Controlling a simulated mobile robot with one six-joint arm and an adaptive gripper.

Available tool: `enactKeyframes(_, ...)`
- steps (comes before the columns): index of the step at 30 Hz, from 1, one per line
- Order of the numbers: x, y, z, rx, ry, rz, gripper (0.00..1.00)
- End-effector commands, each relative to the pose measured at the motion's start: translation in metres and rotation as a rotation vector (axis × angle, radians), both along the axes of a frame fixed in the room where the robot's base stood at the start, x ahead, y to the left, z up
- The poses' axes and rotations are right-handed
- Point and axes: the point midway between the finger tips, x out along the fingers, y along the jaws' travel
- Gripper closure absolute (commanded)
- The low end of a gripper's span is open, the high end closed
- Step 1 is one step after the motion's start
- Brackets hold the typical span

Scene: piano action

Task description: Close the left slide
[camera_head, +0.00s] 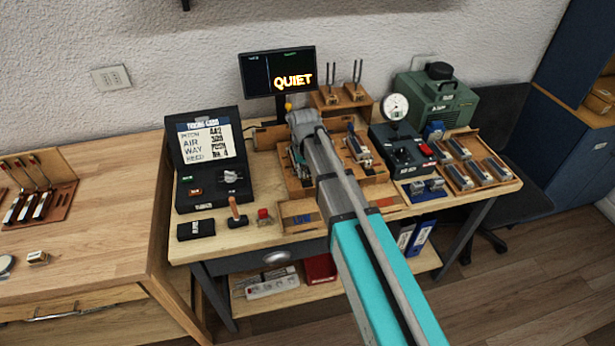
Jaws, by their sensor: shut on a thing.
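My arm reaches from the lower right over the small workbench, and its wrist hides much of the wooden fixture (379,178). My gripper (298,163) points down at the fixture's left side. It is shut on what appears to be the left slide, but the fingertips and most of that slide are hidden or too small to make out. How far the left slide stands open cannot be told. A similar metal piece (357,148) sits on the fixture to the right of my arm.
A screen (278,73) reading "QUIET" stands behind. An open black case (209,190) is at left, with a small hammer (237,213) nearby. A dark box with a dial gauge (395,107) and a wooden tray (479,162) of metal pieces are at right.

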Motion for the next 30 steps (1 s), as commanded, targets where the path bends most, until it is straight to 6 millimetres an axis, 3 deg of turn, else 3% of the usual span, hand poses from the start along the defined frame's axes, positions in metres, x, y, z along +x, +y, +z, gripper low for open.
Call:
enactKeyframes(8, 0.0052, 0.0012, 0.0003, 0.002, -0.011, 0.000, 1.00)
enactKeyframes(9, 0.0055, 0.0013, 0.0003, 0.002, -0.012, 0.000, 0.65)
enactKeyframes(14, 0.0045, 0.0012, 0.0003, 0.003, -0.010, 0.000, 0.37)
enactKeyframes(30, 0.0028, 0.0010, 0.0089, 0.002, -0.006, 0.000, 0.37)
